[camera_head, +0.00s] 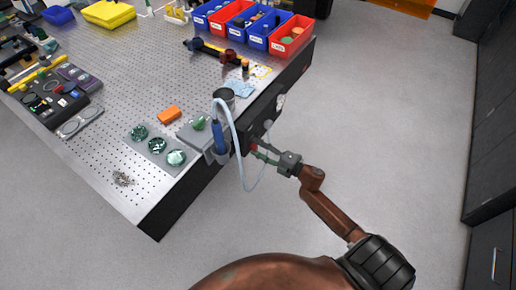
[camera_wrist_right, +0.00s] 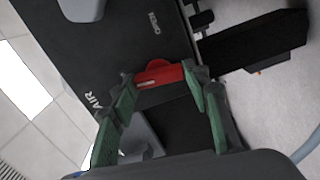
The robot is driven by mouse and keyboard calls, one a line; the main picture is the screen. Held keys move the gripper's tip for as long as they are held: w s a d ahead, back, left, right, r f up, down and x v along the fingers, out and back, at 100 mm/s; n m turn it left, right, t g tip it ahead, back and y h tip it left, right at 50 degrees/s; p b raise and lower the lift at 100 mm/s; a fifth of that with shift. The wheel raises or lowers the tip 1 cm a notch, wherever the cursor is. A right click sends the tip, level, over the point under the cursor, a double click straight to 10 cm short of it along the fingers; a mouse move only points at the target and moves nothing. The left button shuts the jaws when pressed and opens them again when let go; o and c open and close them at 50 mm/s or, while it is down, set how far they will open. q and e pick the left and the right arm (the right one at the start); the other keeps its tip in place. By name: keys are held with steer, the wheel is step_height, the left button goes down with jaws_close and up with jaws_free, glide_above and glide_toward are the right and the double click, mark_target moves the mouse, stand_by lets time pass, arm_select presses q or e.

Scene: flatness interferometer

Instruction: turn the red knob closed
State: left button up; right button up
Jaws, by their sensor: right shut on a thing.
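The red knob (camera_wrist_right: 160,73) is on the dark side panel (camera_wrist_right: 120,40) of the table, near the printed words AIR and OPEN in the right wrist view. My right gripper (camera_wrist_right: 158,84) has its green-padded fingers on both sides of the knob and is shut on it. In the head view the right gripper (camera_head: 258,150) reaches the table's right side, and only a small red bit of the knob (camera_head: 253,148) shows there. My left gripper is not in view.
A pale hose (camera_head: 240,150) loops down beside the gripper from a blue-handled tool (camera_head: 218,137) at the table edge. A gauge (camera_head: 280,102) sits on the side panel. The perforated table (camera_head: 150,70) carries bins and optics. The floor (camera_head: 400,120) to the right is clear.

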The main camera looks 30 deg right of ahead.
steer(key=shift+n, duration=0.9)
steer(key=o, duration=1.2)
steer(key=shift+c, duration=0.2)
steer(key=v, duration=1.2)
steer(key=shift+f, duration=0.1)
